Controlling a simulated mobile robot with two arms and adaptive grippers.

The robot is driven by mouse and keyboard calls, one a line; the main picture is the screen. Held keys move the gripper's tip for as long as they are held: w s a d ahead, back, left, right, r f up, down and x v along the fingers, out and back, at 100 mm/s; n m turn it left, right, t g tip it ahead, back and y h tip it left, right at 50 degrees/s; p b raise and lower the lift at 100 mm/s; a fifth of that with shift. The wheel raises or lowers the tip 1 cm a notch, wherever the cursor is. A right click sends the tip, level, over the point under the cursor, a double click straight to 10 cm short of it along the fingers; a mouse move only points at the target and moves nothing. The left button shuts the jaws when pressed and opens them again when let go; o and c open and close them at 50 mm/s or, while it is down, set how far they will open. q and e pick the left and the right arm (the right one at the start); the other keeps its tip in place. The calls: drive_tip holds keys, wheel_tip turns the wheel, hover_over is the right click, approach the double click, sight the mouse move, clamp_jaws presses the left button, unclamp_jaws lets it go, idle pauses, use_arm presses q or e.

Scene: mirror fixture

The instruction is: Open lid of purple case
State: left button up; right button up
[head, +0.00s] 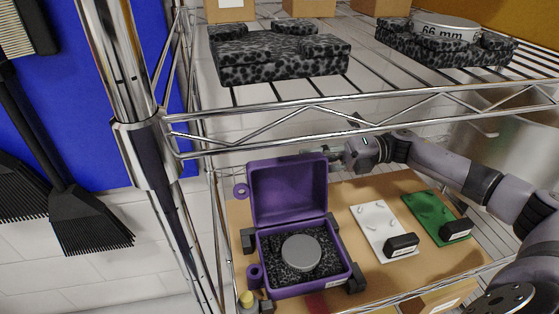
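The purple case (262,283) sits on the wooden board of the lower shelf. Its lid (290,190) stands raised, roughly upright, at the back of the case. Inside is dark speckled foam (274,255) with a round grey disc (300,253) set in it. My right gripper (336,159) is at the upper right edge of the lid, with my arm reaching in from the right. Its fingers are small and partly hidden there, so I cannot tell whether they are open or touch the lid. My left gripper is not in view.
A white plate (372,222) and a green plate (428,212) lie right of the case on the board (380,275). Black blocks (355,280) flank the case. The wire shelf (390,80) above holds foam pieces (285,68). A chrome post (140,130) stands left.

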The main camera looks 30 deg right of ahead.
sight(278, 185)
drive_tip(key=x, duration=0.5)
drive_tip(key=shift+w+a, duration=0.15)
drive_tip(key=shift+a, duration=0.2)
drive_tip(key=shift+w+a, duration=0.15)
drive_tip(key=shift+a, duration=0.25)
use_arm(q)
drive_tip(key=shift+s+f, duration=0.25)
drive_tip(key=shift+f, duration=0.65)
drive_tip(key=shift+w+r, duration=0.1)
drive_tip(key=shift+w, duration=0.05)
use_arm(e)
clamp_jaws()
